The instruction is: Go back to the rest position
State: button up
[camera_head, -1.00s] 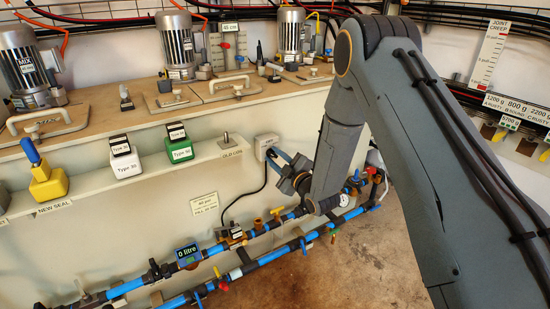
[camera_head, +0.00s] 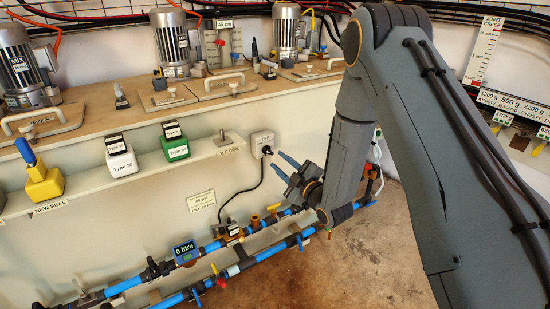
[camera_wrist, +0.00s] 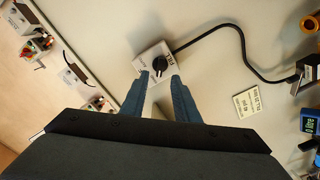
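My gripper (camera_head: 282,165) is at the middle of the head view, in front of the wall and a little right of the white switch box (camera_head: 262,144). Its two blue fingers are spread, with nothing between them. In the wrist view my gripper (camera_wrist: 158,92) points at the switch box (camera_wrist: 147,58), whose black knob (camera_wrist: 159,64) shows beyond the fingertips. There is a gap between the fingers and the box. My arm (camera_head: 405,120) is bent, with its elbow high at the right of the head view.
Blue pipes (camera_head: 265,255) run low along the wall, with valves and a "0 litre" meter (camera_head: 186,253). Motors stand on the bench above. The floor (camera_head: 345,270) is clear.

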jog(key=shift+s+d, duration=0.35)
jog(key=shift+s, duration=0.2)
jog(key=s+d+r+m+g+h, duration=0.5)
jog(key=s+r+m+g+h, duration=0.1)
jog(key=m+h, duration=0.1)
jog(key=s+d+r+m+g+h, duration=0.1)
jog(key=s+d+r+m+g, duration=0.15)
jog(key=s, duration=0.85)
jog(key=s+d+r+m+g+h+p, duration=0.1)
jog(key=s+r+m+g, duration=0.25)
jog(key=s, duration=0.75)
jog(key=s+d+r+m+g, duration=0.2)
jog(key=s+r+g, duration=0.1)
jog(key=s, duration=0.8)
jog(key=d+r+m+h+p, duration=0.1)
jog(key=d+r+p, duration=0.6)
jog(key=p, duration=0.8)
jog(key=shift+w+d+r+m+p, duration=0.25)
jog(key=shift+d+r+m+p, duration=0.2)
jog(key=shift+d, duration=0.4)
